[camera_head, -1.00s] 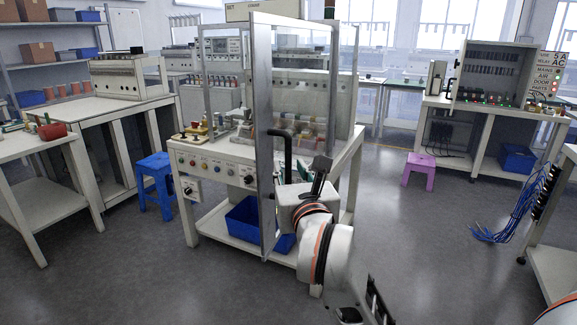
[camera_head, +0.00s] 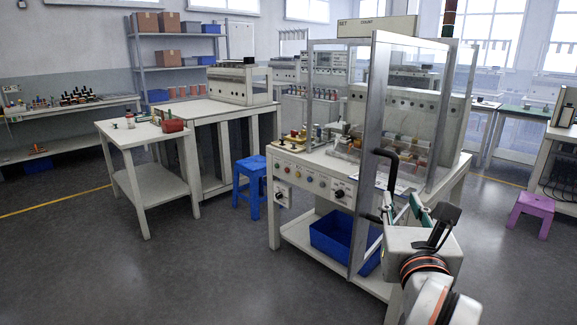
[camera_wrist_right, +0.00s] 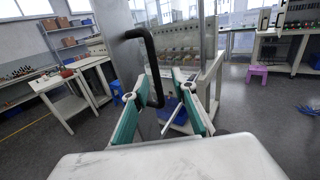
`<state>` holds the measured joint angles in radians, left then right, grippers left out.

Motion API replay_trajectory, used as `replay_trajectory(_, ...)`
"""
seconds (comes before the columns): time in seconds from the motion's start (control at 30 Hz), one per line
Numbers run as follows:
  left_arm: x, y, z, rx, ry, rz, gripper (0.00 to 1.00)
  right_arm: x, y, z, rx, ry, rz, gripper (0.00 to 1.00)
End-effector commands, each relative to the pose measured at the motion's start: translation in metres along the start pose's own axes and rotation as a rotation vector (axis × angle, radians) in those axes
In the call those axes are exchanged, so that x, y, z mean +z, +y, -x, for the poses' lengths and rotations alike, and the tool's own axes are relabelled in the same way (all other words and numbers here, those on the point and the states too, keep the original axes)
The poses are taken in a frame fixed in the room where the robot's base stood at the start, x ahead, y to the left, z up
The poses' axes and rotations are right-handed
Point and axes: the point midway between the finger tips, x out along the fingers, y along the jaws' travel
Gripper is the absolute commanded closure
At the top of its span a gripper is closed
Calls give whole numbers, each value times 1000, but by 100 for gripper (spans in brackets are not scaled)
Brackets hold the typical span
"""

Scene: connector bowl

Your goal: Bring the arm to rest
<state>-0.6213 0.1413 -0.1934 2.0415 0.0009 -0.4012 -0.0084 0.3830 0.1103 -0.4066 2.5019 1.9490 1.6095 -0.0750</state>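My right gripper (camera_head: 403,210) is in front of the glass-doored test station. Its two teal-padded fingers are spread apart, and it is open in the right wrist view (camera_wrist_right: 160,100). The black door handle (camera_head: 389,168) is just beyond the fingers; in the right wrist view the handle (camera_wrist_right: 151,62) shows between and past them, with no finger closed on it. The glass door (camera_head: 372,130) stands swung outward from the station. My right arm comes in from the lower right. My left gripper is not in view.
The station's bench (camera_head: 318,182) has knobs on its front and a blue bin (camera_head: 333,235) on its lower shelf. A blue stool (camera_head: 250,182) stands left of it and a purple stool (camera_head: 532,208) right. A side table (camera_head: 138,140) is at left. The front left floor is clear.

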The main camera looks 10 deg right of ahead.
Motion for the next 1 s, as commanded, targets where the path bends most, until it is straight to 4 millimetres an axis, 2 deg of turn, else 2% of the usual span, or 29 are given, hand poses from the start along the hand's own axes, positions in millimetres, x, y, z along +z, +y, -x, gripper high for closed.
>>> replay_trajectory(0.13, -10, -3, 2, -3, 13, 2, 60, 2, -38, -1, -170, -93, 200, 73)
replay_trajectory(0.2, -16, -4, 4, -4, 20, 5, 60, 6, -57, 4, -276, -165, 377, 73)
replay_trajectory(0.27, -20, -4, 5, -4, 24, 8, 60, 10, -65, 12, -353, -231, 560, 73)
replay_trajectory(0.37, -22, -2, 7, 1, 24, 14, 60, 12, -58, 29, -430, -337, 895, 73)
replay_trajectory(0.47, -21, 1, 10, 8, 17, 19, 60, -3, -28, 45, -439, -441, 1259, 73)
replay_trajectory(0.57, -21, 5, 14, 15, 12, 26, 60, -43, 14, 61, -371, -542, 1635, 73)
replay_trajectory(0.6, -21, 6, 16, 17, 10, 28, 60, -65, 31, 67, -326, -581, 1778, 73)
replay_trajectory(0.67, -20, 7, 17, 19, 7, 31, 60, -100, 51, 77, -250, -632, 1966, 73)
replay_trajectory(0.73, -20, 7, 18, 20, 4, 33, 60, -144, 69, 90, -146, -685, 2157, 73)
replay_trajectory(0.87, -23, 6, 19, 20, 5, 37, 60, -228, 85, 118, 72, -772, 2461, 73)
replay_trajectory(1.0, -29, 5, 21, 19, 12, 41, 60, -318, 80, 155, 345, -858, 2726, 73)
